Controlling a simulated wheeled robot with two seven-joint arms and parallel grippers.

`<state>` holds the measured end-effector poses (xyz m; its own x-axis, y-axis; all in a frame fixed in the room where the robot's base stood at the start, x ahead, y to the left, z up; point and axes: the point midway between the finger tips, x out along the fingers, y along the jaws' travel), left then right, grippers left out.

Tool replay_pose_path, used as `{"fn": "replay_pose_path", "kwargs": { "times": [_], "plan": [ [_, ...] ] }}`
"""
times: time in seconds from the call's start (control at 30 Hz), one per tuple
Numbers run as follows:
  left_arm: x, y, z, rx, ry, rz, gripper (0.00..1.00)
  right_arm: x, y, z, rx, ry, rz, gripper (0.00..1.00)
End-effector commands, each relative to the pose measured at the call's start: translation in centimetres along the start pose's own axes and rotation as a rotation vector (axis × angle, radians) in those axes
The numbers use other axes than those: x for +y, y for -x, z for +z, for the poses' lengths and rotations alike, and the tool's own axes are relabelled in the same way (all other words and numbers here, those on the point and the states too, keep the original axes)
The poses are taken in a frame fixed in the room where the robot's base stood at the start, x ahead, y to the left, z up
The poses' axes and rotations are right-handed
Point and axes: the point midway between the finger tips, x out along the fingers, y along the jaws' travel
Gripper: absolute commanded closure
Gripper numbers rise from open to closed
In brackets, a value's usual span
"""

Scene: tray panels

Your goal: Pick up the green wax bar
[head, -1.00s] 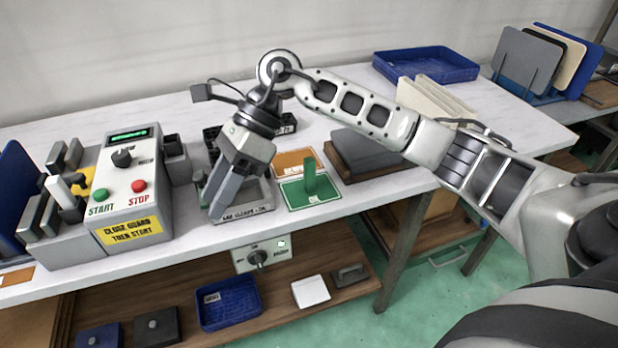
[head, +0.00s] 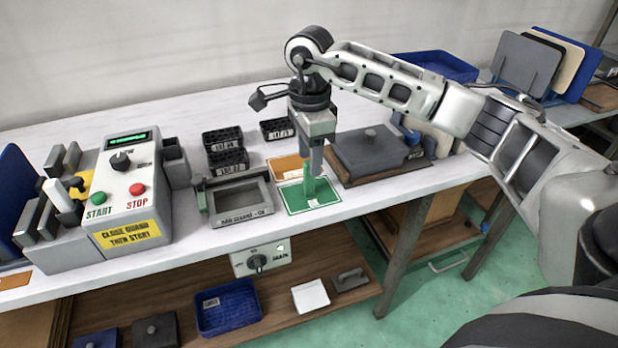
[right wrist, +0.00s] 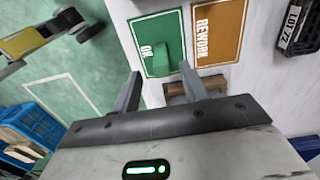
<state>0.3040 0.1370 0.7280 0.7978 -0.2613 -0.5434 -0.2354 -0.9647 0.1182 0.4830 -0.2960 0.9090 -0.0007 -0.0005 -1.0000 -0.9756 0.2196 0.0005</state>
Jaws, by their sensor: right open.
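The green wax bar (head: 309,190) stands upright on the green card (head: 326,200) at the front of the bench. It also shows in the right wrist view (right wrist: 161,58), on the green card marked OK. My right gripper (head: 311,168) points down right over the bar, and a finger overlaps its upper part in the head view. In the right wrist view my right gripper (right wrist: 160,72) is open, with its fingertips apart and the bar showing in the gap just beyond them. I cannot tell if a finger touches the bar. My left gripper is not in view.
An orange REWORK card (head: 288,168) lies behind the green card. A grey framed fixture (head: 237,219) stands to the left, with black lot trays (head: 227,162) behind it. A dark lidded block (head: 372,150) sits close on the right. The START/STOP control box (head: 125,190) is farther left.

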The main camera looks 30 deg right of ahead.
Motion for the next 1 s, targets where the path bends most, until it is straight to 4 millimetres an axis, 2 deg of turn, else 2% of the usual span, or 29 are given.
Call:
{"fn": "replay_pose_path", "kwargs": {
  "times": [0.17, 0.43, 0.73, 0.77, 0.9, 1.0],
  "plan": [
    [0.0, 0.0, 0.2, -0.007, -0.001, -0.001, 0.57, 0.0, -1.3, 0.0, 0.001, 0.000, 0.003, 0.56],
    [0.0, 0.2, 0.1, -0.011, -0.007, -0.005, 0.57, -0.2, -5.0, 0.0, 0.000, 0.000, 0.002, 0.56],
    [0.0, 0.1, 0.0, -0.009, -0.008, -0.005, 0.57, -0.2, -5.6, 0.0, -0.001, 0.001, -0.001, 0.56],
    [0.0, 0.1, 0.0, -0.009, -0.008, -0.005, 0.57, -0.2, -5.6, 0.0, -0.001, 0.001, -0.001, 0.62],
    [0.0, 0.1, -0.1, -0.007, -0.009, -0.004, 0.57, -0.2, -5.6, 0.0, -0.001, 0.000, 0.000, 1.00],
    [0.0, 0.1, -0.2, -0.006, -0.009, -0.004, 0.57, -0.2, -5.5, 0.0, -0.001, 0.000, -0.001, 1.00]
  ]
}}
